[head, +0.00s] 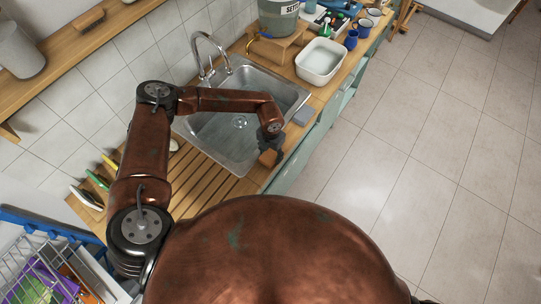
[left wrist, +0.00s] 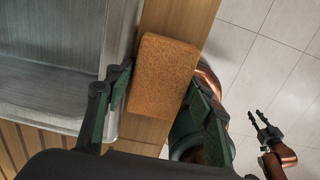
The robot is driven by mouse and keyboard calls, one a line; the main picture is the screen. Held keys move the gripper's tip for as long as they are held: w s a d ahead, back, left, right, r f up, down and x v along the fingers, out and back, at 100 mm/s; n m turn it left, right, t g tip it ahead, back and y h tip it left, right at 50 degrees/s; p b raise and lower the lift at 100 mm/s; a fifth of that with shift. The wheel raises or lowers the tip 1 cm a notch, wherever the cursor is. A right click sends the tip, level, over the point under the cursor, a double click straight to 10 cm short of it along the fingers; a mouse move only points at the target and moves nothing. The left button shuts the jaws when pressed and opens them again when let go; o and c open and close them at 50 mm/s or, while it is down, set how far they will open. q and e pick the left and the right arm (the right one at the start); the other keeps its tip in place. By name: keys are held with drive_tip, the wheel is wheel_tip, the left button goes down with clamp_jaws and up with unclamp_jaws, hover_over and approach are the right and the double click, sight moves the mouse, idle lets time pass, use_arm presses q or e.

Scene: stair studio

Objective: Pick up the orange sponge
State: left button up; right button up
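The orange sponge (left wrist: 163,78) lies on the wooden strip of counter beside the sink, slightly tilted in the left wrist view. In the head view, part of the sponge (head: 267,158) shows just below my left gripper (head: 271,146), which hides the rest. In the left wrist view, the fingers of my left gripper (left wrist: 162,72) are apart, one on each side of the sponge. They are very close to its sides; I cannot tell whether they touch it. My right gripper (left wrist: 262,121) shows with its fingers apart and empty, over the floor.
The steel sink (head: 232,150) with its faucet (head: 205,55) is left of the sponge. A white basin (head: 321,62) stands farther back. The tiled floor (head: 430,130) at the right is clear.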

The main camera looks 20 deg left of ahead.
sight(271, 154)
use_arm(q)
drive_tip(key=c, duration=0.3)
use_arm(e)
drive_tip(key=shift+s+a, duration=0.1)
drive_tip(key=shift+s, duration=0.15)
use_arm(q)
drive_tip(key=shift+r, duration=0.15)
use_arm(e)
drive_tip(key=shift+d, duration=0.2)
